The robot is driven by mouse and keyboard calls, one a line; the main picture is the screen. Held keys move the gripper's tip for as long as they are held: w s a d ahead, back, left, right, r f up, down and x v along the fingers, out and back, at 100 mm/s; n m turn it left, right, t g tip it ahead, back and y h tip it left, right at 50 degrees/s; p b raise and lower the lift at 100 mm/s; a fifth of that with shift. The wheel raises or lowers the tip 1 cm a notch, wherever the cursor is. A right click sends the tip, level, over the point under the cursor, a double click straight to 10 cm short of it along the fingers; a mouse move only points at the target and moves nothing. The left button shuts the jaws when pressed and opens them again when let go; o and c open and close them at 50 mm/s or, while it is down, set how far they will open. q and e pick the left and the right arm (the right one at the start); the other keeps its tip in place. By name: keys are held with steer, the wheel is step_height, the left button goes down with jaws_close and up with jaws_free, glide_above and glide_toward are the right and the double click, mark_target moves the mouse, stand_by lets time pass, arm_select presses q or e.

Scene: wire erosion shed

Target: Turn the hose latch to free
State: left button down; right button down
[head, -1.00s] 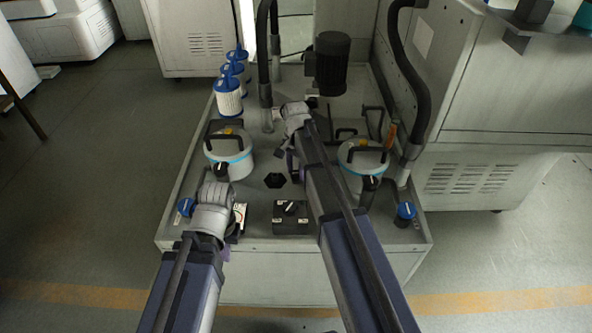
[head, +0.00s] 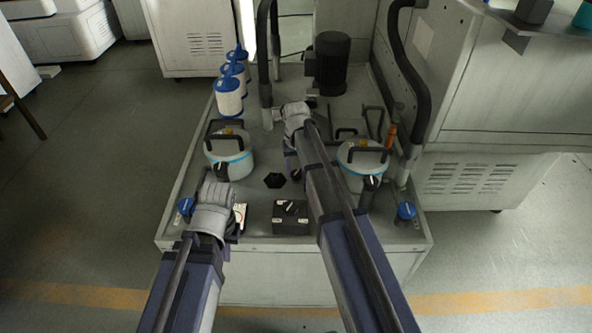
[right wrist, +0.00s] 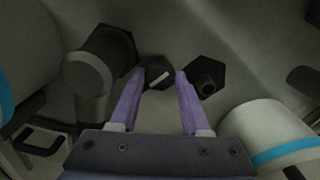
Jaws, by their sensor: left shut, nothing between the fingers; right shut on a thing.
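In the right wrist view, a small black latch knob (right wrist: 159,75) with a white bar mark sits between the purple fingertips of my right gripper (right wrist: 160,80), which is shut on it. In the head view the right gripper (head: 290,165) points down at the deck, largely hidden by my wrist and arm. A black elbow hose fitting (right wrist: 97,65) is left of the knob in the wrist view, and a black hexagonal socket (right wrist: 208,77) is to its right. My left gripper (head: 229,250) is shut and empty near the deck's front left, mostly hidden by its wrist.
The grey deck (head: 262,200) carries two lidded canisters (head: 229,165) (head: 357,176), a box with a rotary switch (head: 290,220), blue knobs (head: 406,211), blue-topped filters (head: 229,102), a dark motor (head: 332,67) and upright black hoses (head: 418,80). A machine cabinet (head: 500,100) stands at right.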

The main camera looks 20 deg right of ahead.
mark_target(296, 173)
steer(key=n, duration=0.6)
steer(key=shift+n, duration=0.3)
stand_by(0.5)
steer(key=shift+c, duration=1.8)
jaws_free()
steer(key=shift+r, duration=0.1)
step_height(296, 173, up, 8)
steer(key=p, duration=0.8)
steer(key=shift+f, duration=0.2)
